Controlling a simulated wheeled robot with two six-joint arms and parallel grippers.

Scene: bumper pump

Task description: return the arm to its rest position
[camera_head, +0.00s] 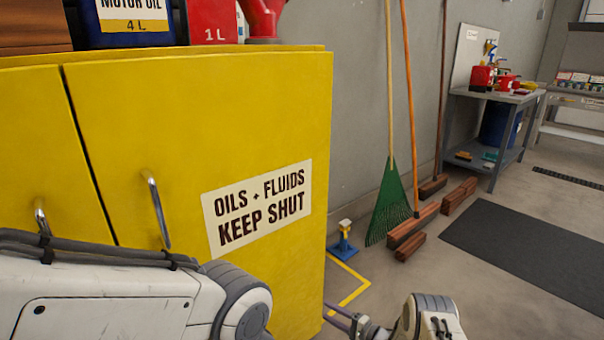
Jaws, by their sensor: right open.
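My right gripper (327,312) shows at the bottom, right of centre, its dark fingers pointing left near the lower right edge of the yellow cabinet (280,130). The fingers are apart with nothing seen between them. I cannot tell whether they touch the cabinet. Its white and grey wrist (430,318) is at the bottom edge. My left arm (110,305), white with a dark cable, comes in from the left across the lower front of the cabinet to a grey joint. Its gripper is out of view.
The cabinet's doors look closed, with metal handles (158,212); cans (212,20) stand on top. A small blue item (343,242) stands on the floor by yellow tape. A green rake (390,200), brooms (412,225), a dark mat (535,250) and a workbench (500,100) are at right.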

